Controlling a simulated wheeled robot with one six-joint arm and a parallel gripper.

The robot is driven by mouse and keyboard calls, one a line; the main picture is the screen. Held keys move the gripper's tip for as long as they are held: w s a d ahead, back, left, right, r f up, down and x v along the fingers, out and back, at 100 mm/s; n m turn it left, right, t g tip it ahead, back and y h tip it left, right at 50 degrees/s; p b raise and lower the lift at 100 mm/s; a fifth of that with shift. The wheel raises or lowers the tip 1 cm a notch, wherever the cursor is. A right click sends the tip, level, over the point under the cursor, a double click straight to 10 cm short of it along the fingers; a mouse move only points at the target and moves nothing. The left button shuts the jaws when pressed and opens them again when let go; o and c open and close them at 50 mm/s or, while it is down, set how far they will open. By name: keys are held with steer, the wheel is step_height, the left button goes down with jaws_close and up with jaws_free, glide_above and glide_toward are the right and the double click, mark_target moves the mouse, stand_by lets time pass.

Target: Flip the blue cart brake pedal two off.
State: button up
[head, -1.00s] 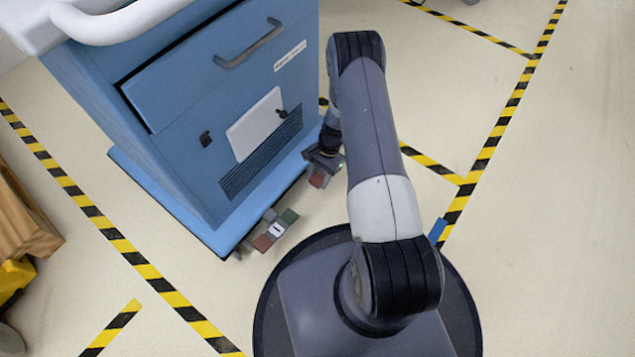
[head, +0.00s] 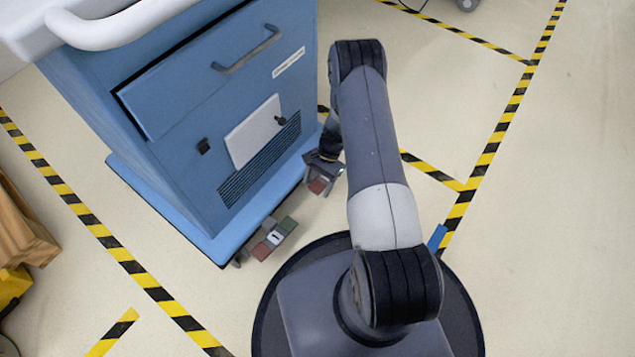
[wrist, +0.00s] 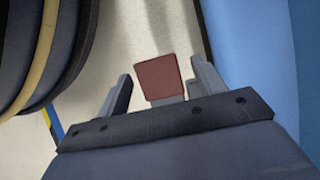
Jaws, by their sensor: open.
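The blue cart (head: 185,130) stands at the left in the head view. Pedal one (head: 262,250), with a red part, a green part and a label reading 1, sticks out low at its near corner. Another pedal with a red pad (head: 318,186), likely pedal two, is farther along the same side. My gripper (head: 323,177) is down at this pedal, low beside the cart. In the wrist view the red pad (wrist: 158,78) shows between the two open fingers of my gripper (wrist: 160,72), with no clear contact. The rest of this pedal is hidden by my gripper.
The cart's blue base ledge (head: 235,232) runs close beside my gripper; in the wrist view a blue surface (wrist: 245,60) fills the right. Yellow-black tape (head: 490,150) marks the floor. A wooden object (head: 22,225) stands at far left. Floor to the right is clear.

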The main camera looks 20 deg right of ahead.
steer(key=p+v, duration=0.3)
steer(key=v, duration=0.7)
steer(key=shift+d+r, duration=0.15)
steer(key=shift+r, duration=0.2)
steer(key=shift+f, duration=0.1)
steer(key=b+x, duration=0.3)
steer(key=x, duration=0.8)
steer(key=shift+h+p, duration=0.3)
steer(key=shift+p, duration=0.15)
steer(key=shift+f+t+p, duration=0.1)
steer(key=shift+t+p, duration=0.2)
steer(key=shift+t, duration=0.1)
steer(key=shift+f+h, duration=0.1)
steer(key=shift+h, duration=0.2)
steer(key=shift+b, duration=0.3)
